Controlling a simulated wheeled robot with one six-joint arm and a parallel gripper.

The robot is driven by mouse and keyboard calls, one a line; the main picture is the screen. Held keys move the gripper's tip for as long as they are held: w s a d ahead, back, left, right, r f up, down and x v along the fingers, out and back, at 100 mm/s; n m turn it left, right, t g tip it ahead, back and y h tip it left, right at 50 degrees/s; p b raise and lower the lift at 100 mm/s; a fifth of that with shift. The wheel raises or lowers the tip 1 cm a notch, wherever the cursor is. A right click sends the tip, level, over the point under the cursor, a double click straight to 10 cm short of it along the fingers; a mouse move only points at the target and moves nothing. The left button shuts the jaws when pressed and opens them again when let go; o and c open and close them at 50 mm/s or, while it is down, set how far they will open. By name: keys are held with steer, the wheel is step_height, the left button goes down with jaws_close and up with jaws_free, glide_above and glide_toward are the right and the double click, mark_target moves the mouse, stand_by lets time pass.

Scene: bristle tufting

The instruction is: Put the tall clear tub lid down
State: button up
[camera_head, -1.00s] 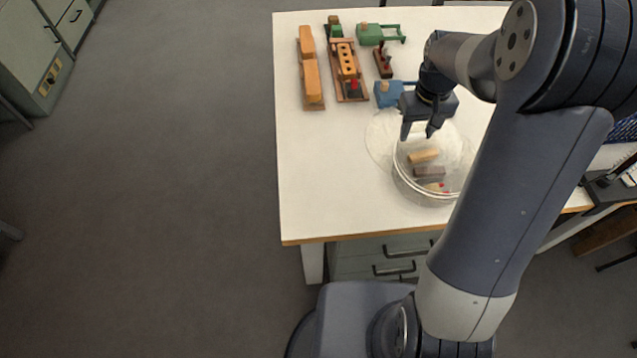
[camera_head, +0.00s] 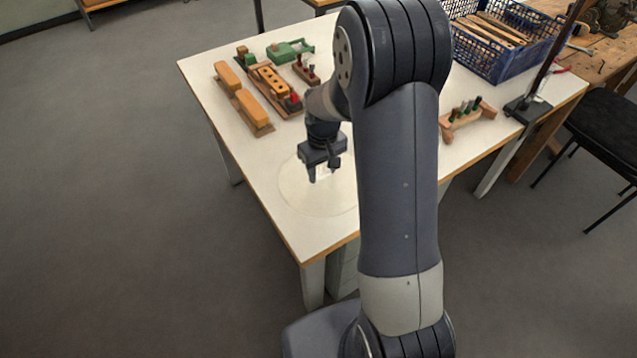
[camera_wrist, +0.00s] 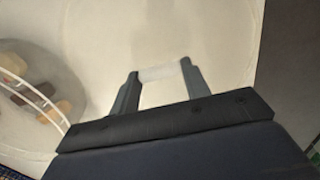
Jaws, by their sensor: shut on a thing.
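The clear round lid (camera_head: 296,193) shows as a faint pale disc over the front left part of the white table in the head view. In the wrist view the lid (camera_wrist: 215,28) fills most of the picture. My gripper (camera_head: 326,174) is above the lid's middle. In the wrist view my gripper (camera_wrist: 160,80) is shut on the lid's pale handle (camera_wrist: 160,72), one finger at each end. I cannot tell whether the lid touches the table. The clear tub (camera_wrist: 48,75) with several blocks in it shows at the left of the wrist view; my arm hides it in the head view.
Wooden brush blocks (camera_head: 242,98), a holder with orange block (camera_head: 270,80), a green tool (camera_head: 291,49) and a small rack (camera_head: 306,69) stand farther back on the table (camera_head: 215,75). A blue crate (camera_head: 500,55) and a peg stand (camera_head: 467,115) are at right.

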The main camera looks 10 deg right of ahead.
mark_target(322, 183)
steer(key=shift+f, duration=2.45)
steer(key=o, duration=1)
steer(key=shift+c, duration=0.2)
step_height(322, 183, up, 12)
steer(key=shift+r, duration=0.2)
steer(key=shift+f, duration=0.15)
step_height(322, 183, down, 13)
steer(key=shift+r, duration=0.2)
step_height(322, 183, up, 3)
steer(key=shift+f, duration=0.2)
steer(key=shift+r, duration=0.7)
